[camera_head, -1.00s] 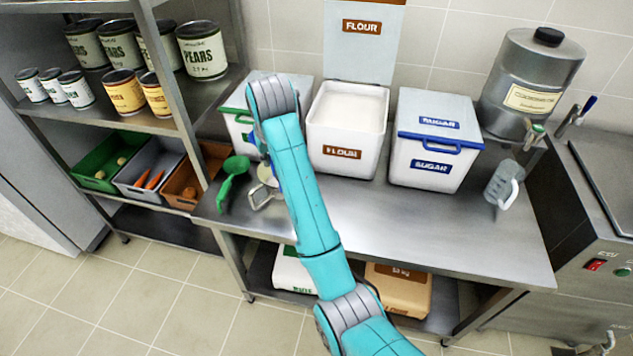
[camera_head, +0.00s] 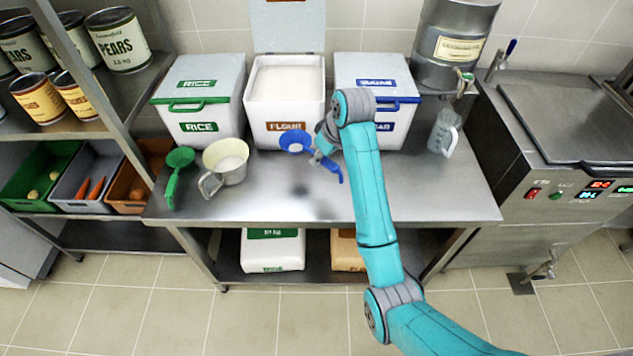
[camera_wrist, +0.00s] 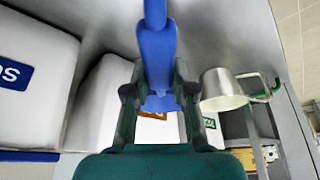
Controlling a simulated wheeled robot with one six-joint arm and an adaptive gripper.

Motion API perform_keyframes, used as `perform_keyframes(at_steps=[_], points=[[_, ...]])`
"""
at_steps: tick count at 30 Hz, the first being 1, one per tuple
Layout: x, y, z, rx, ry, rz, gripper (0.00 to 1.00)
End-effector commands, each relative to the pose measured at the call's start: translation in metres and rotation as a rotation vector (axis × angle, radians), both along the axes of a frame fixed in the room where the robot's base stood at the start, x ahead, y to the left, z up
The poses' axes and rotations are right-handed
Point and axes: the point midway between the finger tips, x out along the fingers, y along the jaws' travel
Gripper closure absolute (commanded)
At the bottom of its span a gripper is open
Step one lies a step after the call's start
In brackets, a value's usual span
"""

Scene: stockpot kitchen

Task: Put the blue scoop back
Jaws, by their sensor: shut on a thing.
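The blue scoop (camera_head: 295,141) is in my gripper (camera_head: 323,152), in front of the open flour bin (camera_head: 285,103) and above the counter. Its bowl points left and its handle slants down to the right. My gripper is shut on the scoop's handle; the wrist view shows the blue scoop (camera_wrist: 156,45) between the fingers (camera_wrist: 157,92). The sugar bin (camera_head: 372,70), with a blue handle and a shut lid, stands to the right, partly hidden by my arm.
A green scoop (camera_head: 175,175) lies at the counter's left, before the shut rice bin (camera_head: 200,95). A clear jug (camera_head: 443,132) stands at right below a steel dispenser (camera_head: 456,45). The counter's (camera_head: 430,190) front right is clear.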

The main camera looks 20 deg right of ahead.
Motion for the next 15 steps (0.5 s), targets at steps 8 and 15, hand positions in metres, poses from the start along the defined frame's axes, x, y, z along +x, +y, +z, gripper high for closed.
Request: perform_keyframes(at_steps=[8, 15], points=[[-0.001, 0.0, -0.046, 0.001, 0.003, 0.001, 1.0], [0.0, 0.0, -0.062, 0.0, 0.001, 0.0, 1.0]])
